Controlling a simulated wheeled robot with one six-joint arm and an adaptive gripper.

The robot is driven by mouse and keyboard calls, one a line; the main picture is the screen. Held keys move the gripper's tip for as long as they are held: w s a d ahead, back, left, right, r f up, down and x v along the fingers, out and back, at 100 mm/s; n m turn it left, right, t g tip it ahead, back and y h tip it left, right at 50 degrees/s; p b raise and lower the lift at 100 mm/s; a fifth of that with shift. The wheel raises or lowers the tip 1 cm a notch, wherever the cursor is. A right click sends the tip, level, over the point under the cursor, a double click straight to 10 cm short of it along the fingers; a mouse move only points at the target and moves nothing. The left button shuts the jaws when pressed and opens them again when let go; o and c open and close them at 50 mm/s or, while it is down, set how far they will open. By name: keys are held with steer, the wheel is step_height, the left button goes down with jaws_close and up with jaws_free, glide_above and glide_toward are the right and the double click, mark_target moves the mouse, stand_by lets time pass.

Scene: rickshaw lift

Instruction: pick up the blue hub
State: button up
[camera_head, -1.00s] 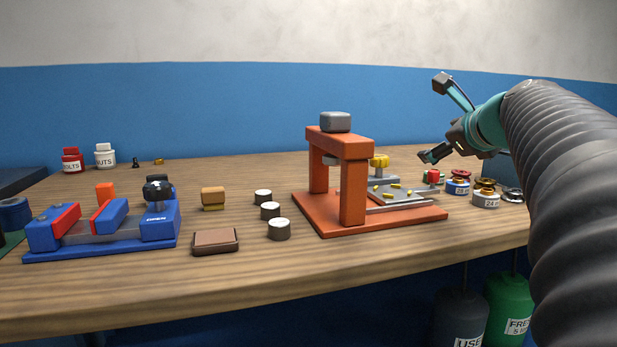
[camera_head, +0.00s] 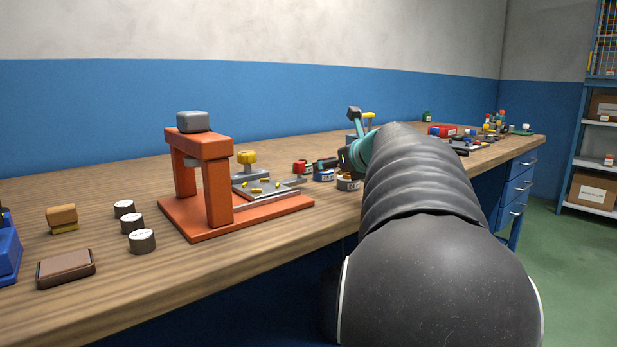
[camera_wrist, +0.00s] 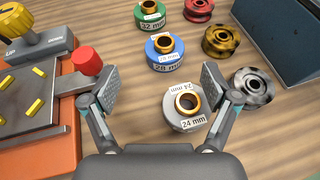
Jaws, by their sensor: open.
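The blue hub (camera_wrist: 165,57) stands on the wooden bench, labelled 28 mm, with a brass ring on top. It also shows in the head view (camera_head: 324,176), just below my gripper's end. My gripper (camera_wrist: 160,92) is open and empty, its two fingers spread wide over the bench. In the wrist view, the blue hub lies beyond the fingertips, between their lines. A grey hub (camera_wrist: 186,105) labelled 24 mm sits nearer, between the fingers. A green hub (camera_wrist: 149,15) labelled 32 mm stands behind the blue one.
An orange press (camera_head: 218,190) with a red knob (camera_wrist: 87,60) stands left of the hubs. Red (camera_wrist: 199,9), brass (camera_wrist: 220,42) and silver (camera_wrist: 253,86) spools stand to the right, close to a dark box (camera_wrist: 285,35). Bare wood shows between them.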

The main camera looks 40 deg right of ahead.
mark_target(328, 172)
steer(key=shift+d+x, duration=0.2)
steer(key=shift+x, duration=1.15)
steer(key=shift+d+x, duration=0.15)
steer(key=shift+x, duration=1.25)
steer(key=shift+r, duration=0.2)
steer(key=c, duration=1.5)
steer(key=shift+r, duration=0.1)
